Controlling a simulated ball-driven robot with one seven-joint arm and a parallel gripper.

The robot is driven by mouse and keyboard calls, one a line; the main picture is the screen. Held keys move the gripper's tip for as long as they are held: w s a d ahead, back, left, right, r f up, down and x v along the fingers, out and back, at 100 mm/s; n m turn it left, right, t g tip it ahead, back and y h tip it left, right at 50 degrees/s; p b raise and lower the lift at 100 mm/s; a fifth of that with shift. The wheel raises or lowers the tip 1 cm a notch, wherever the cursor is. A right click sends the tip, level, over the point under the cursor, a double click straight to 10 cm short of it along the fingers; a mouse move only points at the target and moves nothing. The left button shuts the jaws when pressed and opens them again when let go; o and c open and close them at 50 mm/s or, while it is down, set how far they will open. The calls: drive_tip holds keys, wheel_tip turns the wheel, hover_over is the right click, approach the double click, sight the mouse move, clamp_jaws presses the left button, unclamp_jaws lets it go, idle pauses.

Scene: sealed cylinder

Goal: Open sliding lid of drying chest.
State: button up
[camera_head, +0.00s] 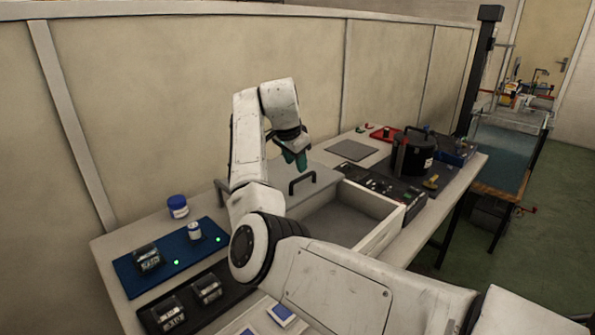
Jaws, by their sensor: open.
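The drying chest (384,236) is a pale box on the workbench, partly hidden by my arm. Its grey sliding lid (318,175) lies over the left part, and the right part of the chest is uncovered, showing a grey interior. A dark bar handle (302,182) stands on the lid near its right edge. My gripper (294,160) has teal fingertips and hangs above the lid, behind and slightly left of the handle in the picture. It is open and appears apart from the handle, with nothing seen in it.
A black lidded cylinder (413,155) stands on a dark plate right of the chest. A blue mat (130,268) with small items, a blue-lidded jar (178,207) and a dark tray (237,285) are at left. A wall panel (190,90) runs behind the bench.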

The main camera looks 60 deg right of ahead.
drive_tip(key=shift+v, duration=2.15)
drive_tip(key=shift+r, duration=0.1)
